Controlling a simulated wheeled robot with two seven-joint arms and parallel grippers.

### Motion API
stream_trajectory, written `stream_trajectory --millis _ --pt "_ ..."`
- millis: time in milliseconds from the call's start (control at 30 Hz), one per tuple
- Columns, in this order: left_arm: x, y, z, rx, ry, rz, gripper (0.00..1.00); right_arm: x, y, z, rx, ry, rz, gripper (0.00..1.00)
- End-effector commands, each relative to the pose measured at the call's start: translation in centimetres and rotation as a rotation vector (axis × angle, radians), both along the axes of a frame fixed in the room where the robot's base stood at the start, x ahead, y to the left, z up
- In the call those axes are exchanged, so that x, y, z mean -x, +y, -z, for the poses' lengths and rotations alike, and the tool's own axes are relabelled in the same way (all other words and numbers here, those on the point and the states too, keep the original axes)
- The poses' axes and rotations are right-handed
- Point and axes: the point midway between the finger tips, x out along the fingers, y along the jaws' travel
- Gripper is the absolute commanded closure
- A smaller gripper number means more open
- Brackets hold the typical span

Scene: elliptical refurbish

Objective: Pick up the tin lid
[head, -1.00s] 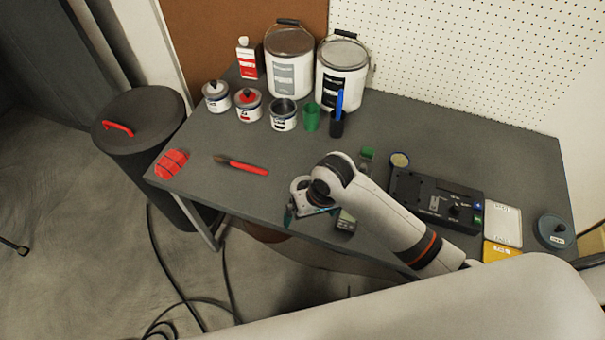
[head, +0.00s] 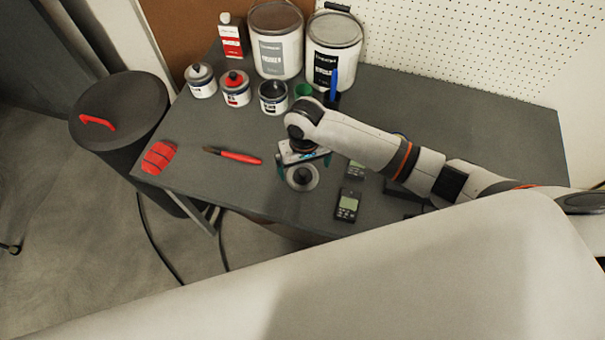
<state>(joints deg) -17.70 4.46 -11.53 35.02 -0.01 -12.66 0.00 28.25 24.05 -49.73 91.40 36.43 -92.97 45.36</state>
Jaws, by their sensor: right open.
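The tin lid (head: 301,183) is a grey disc with a dark knob, lying on the dark grey table (head: 240,190) near its front edge. My right gripper (head: 304,167) is over the lid and open, with its teal fingers apart on either side of the knob. I cannot tell whether the fingers touch the lid. A small tin (head: 273,98) without a lid stands behind, to the upper left of the gripper. My left gripper is out of view.
Two lidded small tins (head: 236,93) (head: 201,82) and large buckets (head: 276,50) stand at the back. A red-handled brush (head: 240,158) and a red object (head: 158,157) lie to the left. A small meter (head: 347,206) lies right of the lid.

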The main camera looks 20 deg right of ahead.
Motion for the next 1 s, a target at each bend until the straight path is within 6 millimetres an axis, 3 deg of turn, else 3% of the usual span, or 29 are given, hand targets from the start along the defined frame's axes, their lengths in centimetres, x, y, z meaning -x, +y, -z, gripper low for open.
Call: stream_trajectory --millis 233,567,833,1000 --pt "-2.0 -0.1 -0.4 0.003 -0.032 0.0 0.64 -0.1 0.2 3.6 0.001 0.002 -0.001 0.0" --pt "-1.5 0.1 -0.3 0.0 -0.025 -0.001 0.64 -0.1 0.2 4.3 0.0 0.0 -0.002 0.0" --pt "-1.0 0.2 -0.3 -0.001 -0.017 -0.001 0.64 -0.1 0.2 4.3 0.0 -0.001 -0.001 0.44" --pt "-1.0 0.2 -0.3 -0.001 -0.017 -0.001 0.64 -0.1 0.2 4.3 0.0 -0.001 -0.001 0.44"
